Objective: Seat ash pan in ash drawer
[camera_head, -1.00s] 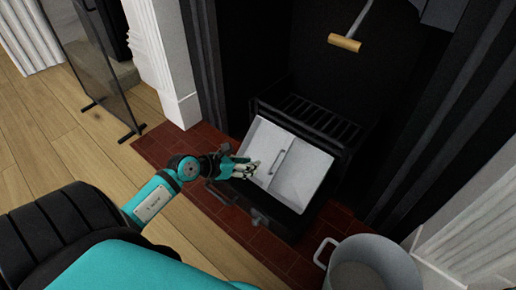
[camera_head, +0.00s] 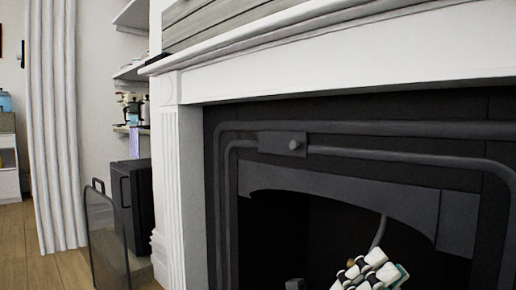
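The ash pan and the ash drawer are out of view in the head camera now, below the lower edge of the picture.
A white mantel (camera_head: 330,65) and a dark metal surround (camera_head: 285,175) frame the opening. A thin grey rod (camera_head: 380,231) stands just above my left gripper. A fire screen (camera_head: 105,240) and a black box (camera_head: 138,205) stand at left. Wooden floor (camera_head: 40,272) shows at lower left.

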